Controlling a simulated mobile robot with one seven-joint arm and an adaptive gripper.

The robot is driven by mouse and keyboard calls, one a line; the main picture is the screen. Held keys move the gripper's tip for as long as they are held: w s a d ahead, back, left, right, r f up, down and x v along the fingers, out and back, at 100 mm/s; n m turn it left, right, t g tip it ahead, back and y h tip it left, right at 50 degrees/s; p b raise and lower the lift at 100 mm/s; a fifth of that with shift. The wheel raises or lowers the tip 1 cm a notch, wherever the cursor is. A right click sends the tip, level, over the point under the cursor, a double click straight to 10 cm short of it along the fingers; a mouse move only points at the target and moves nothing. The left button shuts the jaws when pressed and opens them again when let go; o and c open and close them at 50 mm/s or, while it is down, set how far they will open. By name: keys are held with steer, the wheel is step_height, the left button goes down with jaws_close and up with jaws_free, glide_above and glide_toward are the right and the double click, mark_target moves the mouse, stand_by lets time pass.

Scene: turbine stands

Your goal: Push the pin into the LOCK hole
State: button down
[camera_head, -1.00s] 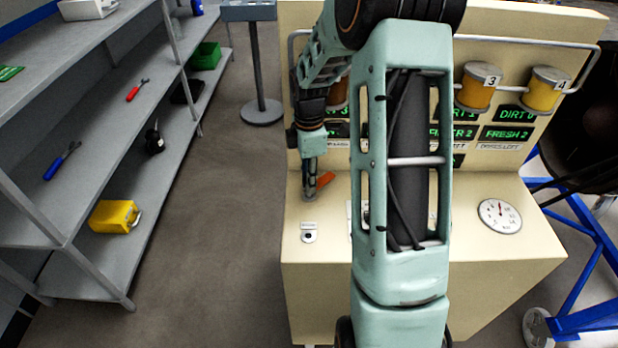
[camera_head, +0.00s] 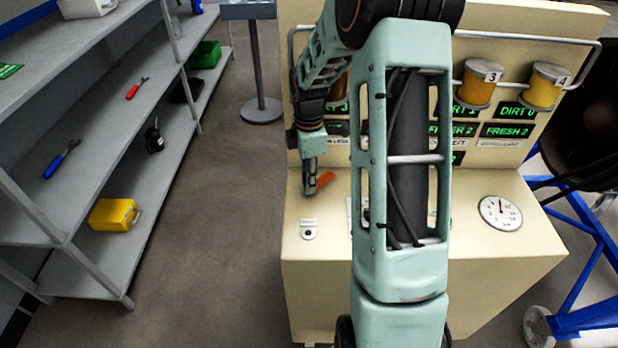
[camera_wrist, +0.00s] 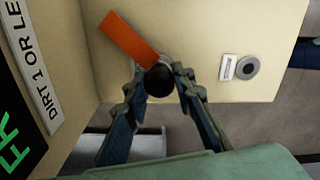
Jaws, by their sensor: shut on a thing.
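The pin shows in the wrist view as a round black head (camera_wrist: 159,82) with a flat orange tag (camera_wrist: 130,40) reaching up and left from it. My gripper (camera_wrist: 160,84) has its two fingertips closed around the black head. In the head view my gripper (camera_head: 310,190) is low over the console top, and the orange tag (camera_head: 326,179) shows at its right. The pin's lower end is hidden. A round grey fitting with a dark centre (camera_head: 308,234) sits nearer the console's front edge, beside a small white label (camera_wrist: 228,67) too small to read. I cannot tell whether it is the LOCK hole.
The console top (camera_head: 480,245) is partly hidden by my arm. A round gauge (camera_head: 500,212) lies at its right. Yellow canisters (camera_head: 478,84) and lit displays fill the upright panel behind. Shelves (camera_head: 100,250) stand left across open floor.

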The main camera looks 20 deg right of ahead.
steer(key=shift+s+f, duration=0.15)
steer(key=shift+f, duration=0.1)
steer(key=shift+s+f, duration=0.15)
steer(key=shift+f, duration=0.05)
steer(key=c, duration=2)
jaws_free()
steer(key=shift+o, duration=1)
steer(key=shift+f, duration=0.2)
steer(key=o, duration=0.4)
steer(key=shift+w+r, duration=0.25)
steer(key=shift+r, duration=0.15)
